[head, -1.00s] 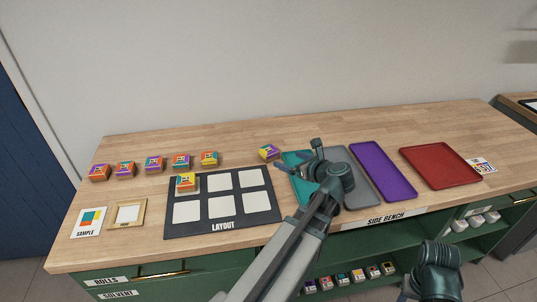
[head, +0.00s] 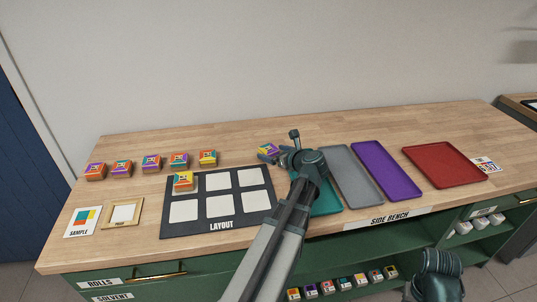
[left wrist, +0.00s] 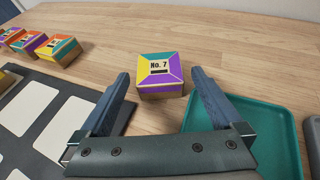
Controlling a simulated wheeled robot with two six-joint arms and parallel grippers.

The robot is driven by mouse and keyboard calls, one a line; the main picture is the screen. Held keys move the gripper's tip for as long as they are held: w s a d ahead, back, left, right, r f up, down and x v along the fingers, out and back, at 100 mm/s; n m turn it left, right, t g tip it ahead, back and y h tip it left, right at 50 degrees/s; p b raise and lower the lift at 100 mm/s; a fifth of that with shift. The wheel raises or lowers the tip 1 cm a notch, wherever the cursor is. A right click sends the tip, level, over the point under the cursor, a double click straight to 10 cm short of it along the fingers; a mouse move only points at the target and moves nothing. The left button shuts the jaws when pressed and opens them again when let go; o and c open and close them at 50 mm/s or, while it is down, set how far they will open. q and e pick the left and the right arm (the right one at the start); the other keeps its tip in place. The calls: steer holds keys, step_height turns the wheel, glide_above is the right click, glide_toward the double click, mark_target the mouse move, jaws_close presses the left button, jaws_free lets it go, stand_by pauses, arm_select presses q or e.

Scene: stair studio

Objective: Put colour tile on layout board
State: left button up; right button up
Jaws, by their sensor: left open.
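The black layout board (head: 222,233) has white squares in two rows. One tile (head: 184,181) stands on its upper left square; the other squares are bare. My right gripper is out of view; only part of my right arm shows.
Several tiles (head: 151,162) stand in a row behind the board. Teal (head: 328,204), grey (head: 352,178), purple (head: 386,170) and red (head: 445,165) trays lie to the right. A sample card (head: 83,221) and a small frame (head: 123,213) lie at the left.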

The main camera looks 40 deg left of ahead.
mark_target(272, 152)
arm_select(q)
steer(key=b+x, duration=0.1)
steer(key=x, duration=0.2)
steer(key=shift+w+a, duration=0.1)
steer(key=shift+a, duration=0.1)
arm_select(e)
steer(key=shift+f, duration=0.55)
